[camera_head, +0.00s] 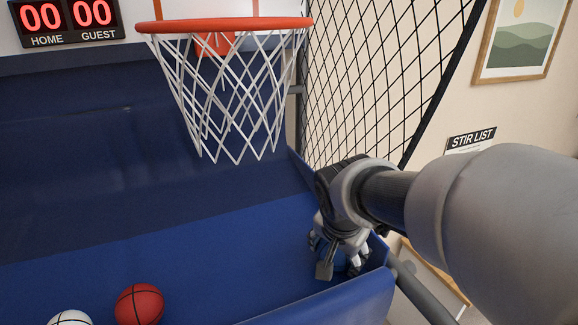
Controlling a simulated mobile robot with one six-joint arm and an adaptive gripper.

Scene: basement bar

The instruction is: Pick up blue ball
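My gripper (341,262) points down at the right end of the blue ramp (240,262) of a basketball arcade game. Its fingers are low, beside the right side wall and behind the raised front lip. A dark blue patch shows between and behind the fingers. I cannot tell whether it is the blue ball or the blue ramp cloth. No blue ball is clearly seen elsewhere. My wrist and the fingers themselves hide much of that corner, so I cannot tell how far the fingers are closed or whether they touch something.
A red ball (139,304) and a white ball (70,318) lie at the lower left of the ramp. An orange hoop with a white net (225,95) hangs above. A black side net (385,75) and a grey rail (425,297) stand on the right.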

